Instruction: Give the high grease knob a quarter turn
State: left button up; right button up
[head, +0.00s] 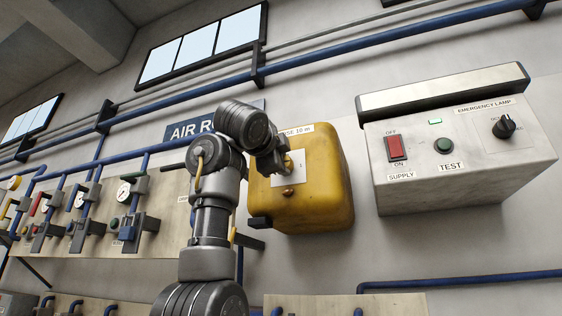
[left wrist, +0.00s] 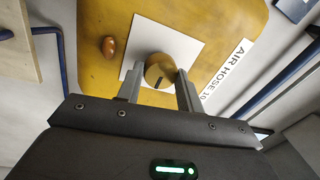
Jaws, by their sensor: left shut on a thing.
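A round brass knob (left wrist: 158,70) with a dark slot mark stands on a white plate (left wrist: 190,48) on the front of a yellow box (head: 328,180). No grease label is readable on it. My left gripper (left wrist: 160,82) has one finger on each side of the knob and is shut on it. In the head view my left gripper (head: 284,163) reaches the white plate from the left and hides most of the knob. A smaller brown knob (left wrist: 109,46) sits apart from the fingers; it also shows below the plate in the head view (head: 288,192). My right gripper is not in view.
A grey panel (head: 455,165) with a red supply switch, a green test button and a black lamp dial is to the right. Gauges and valves on a board (head: 165,205) are at the left. Blue pipes (head: 330,62) run along the wall above.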

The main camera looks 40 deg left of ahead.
pick_arm(q)
jog(key=o, duration=1)
jog(key=shift+s, duration=0.1)
jog(key=b+v, duration=0.5)
jog(key=v, duration=0.5)
jog(key=shift+s+d+f+b, duration=0.1)
jog(key=shift+s+d+b, duration=0.05)
jog(key=shift+s+b, duration=0.15)
